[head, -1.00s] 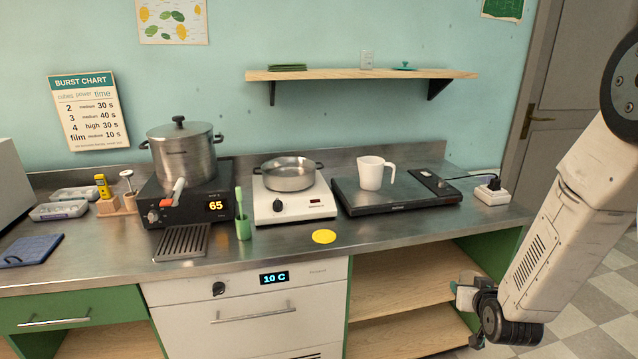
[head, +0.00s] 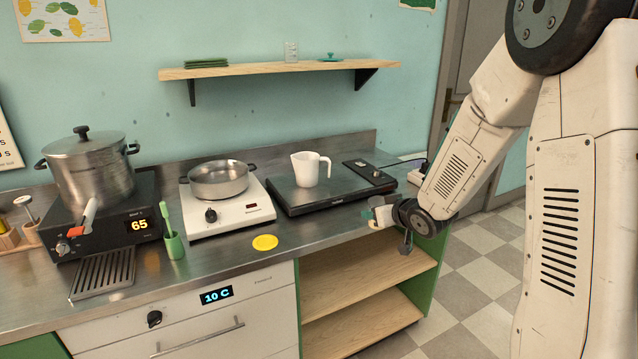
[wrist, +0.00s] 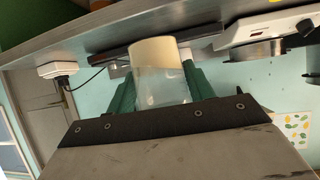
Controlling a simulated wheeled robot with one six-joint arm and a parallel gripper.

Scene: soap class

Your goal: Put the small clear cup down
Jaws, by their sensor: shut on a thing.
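My gripper (head: 374,212) is at the counter's front right edge in the head view, right of and below the black hot plate. Its teal fingers show on both sides of the small clear cup (wrist: 160,92) in the wrist view, shut on it. The cup has a clear part nearest the gripper and a cream-coloured part beyond; I cannot tell if that is its contents. In the head view the cup (head: 384,215) is small and partly hidden by the gripper.
A white jug (head: 306,170) stands on the black hot plate (head: 290,202). A pan (head: 218,180) sits on a white burner, a pot (head: 90,175) on a black one. A yellow disc (head: 265,242) lies on the counter, with bare metal to its right. Open shelves (head: 350,268) are below.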

